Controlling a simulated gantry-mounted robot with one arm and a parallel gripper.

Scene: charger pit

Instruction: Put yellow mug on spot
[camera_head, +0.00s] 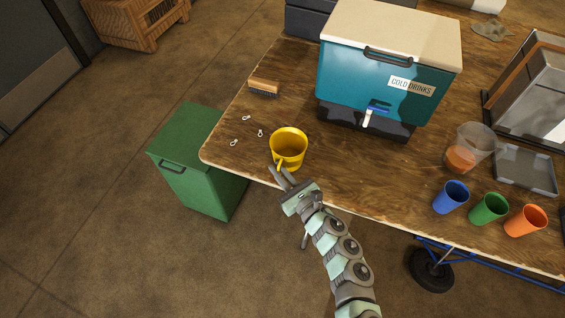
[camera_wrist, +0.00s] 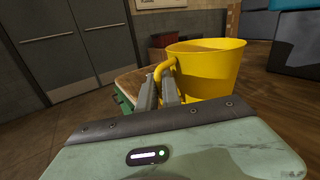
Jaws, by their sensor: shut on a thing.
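The yellow mug (camera_head: 289,145) is upright near the front left edge of the wooden table (camera_head: 345,176). Its handle points toward the front edge. My gripper (camera_head: 282,176) reaches in from the front and is shut on the mug's handle. In the wrist view the mug (camera_wrist: 212,70) stands just right of the fingers, and my gripper (camera_wrist: 160,88) has the handle between its fingertips. I cannot tell whether the mug's base touches the table. No marked spot can be made out clearly.
A teal drinks cooler (camera_head: 383,84) stands behind. A brush (camera_head: 264,88) and small white bits (camera_head: 261,133) lie left of the mug. Blue (camera_head: 451,197), green (camera_head: 488,208) and orange (camera_head: 526,220) cups stand at right. A green bin (camera_head: 197,160) is below left. Table between mug and cups is clear.

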